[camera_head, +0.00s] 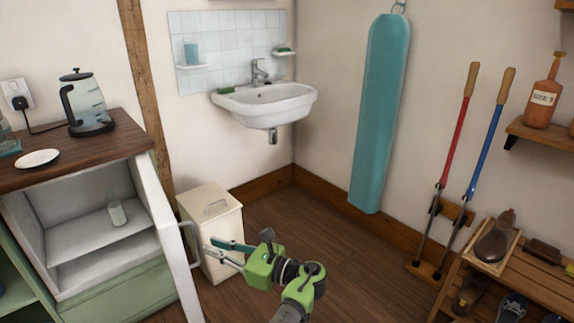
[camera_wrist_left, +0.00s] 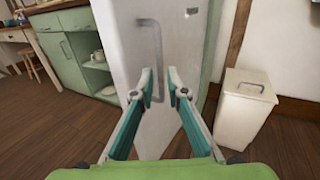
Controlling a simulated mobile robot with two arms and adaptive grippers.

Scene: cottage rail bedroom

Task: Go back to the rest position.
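My left gripper (camera_head: 212,252) is in front of the open white door (camera_head: 158,219) of the small cabinet under the wooden counter. Its teal fingers point at the door's handle (camera_head: 188,244). In the left wrist view the two fingertips (camera_wrist_left: 161,84) are apart, with the lower part of the handle (camera_wrist_left: 154,48) showing between them. I cannot tell whether either finger touches the handle. Nothing is held. My right gripper is not in view.
A glass (camera_head: 117,213) stands on the shelf inside the open cabinet. A cream bin (camera_head: 217,231) stands close behind my left gripper. A kettle (camera_head: 85,103) and white plate (camera_head: 37,159) are on the counter. The shoe rack (camera_head: 530,277) is at right; floor between is clear.

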